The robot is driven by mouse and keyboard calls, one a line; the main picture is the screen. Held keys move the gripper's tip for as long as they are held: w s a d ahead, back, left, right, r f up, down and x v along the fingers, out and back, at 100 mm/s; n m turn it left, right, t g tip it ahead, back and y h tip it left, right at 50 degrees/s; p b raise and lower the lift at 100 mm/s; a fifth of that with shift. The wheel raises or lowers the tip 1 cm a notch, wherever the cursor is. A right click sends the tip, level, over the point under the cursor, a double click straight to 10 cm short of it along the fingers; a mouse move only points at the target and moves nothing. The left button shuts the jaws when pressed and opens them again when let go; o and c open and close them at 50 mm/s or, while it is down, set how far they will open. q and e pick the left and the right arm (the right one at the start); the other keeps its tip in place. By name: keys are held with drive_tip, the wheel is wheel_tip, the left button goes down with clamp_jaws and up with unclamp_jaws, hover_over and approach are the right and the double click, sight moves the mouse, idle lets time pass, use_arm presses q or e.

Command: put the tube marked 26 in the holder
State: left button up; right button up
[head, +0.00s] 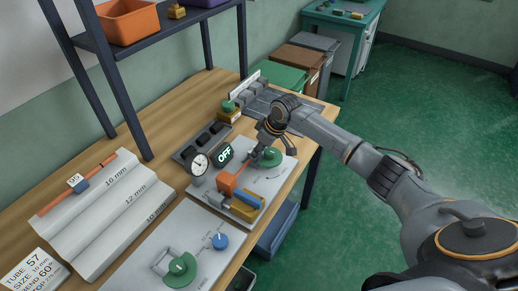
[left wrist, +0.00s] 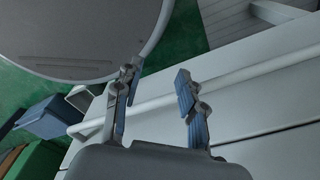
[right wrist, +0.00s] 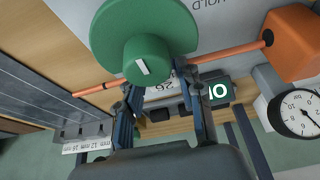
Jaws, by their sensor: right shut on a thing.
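The orange tube marked 26 (right wrist: 227,54) runs across the right wrist view, its white tag (right wrist: 160,89) between my right fingers. My right gripper (right wrist: 160,88) is shut on the tube; in the head view it (head: 261,154) is beside the green knob (head: 270,157). The knob hides part of the tube in the right wrist view. The tube's one end meets a dark hole in the orange block (right wrist: 290,45); how deep it goes I cannot tell. Lettering "HOLD" shows on the panel by the knob. My left gripper (left wrist: 160,95) is open and empty.
A stepped rack (head: 110,210) at left bears an orange tube tagged 95 (head: 75,183). A front panel has a green knob (head: 180,268) and blue knob (head: 220,241). A shelf stands behind.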

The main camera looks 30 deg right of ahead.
drive_tip(key=shift+f, duration=0.3)
drive_tip(key=o, duration=1.3)
drive_tip(key=shift+c, duration=0.2)
drive_tip(key=v, duration=1.2)
drive_tip(key=shift+s+f, duration=0.1)
drive_tip(key=shift+s, duration=0.05)
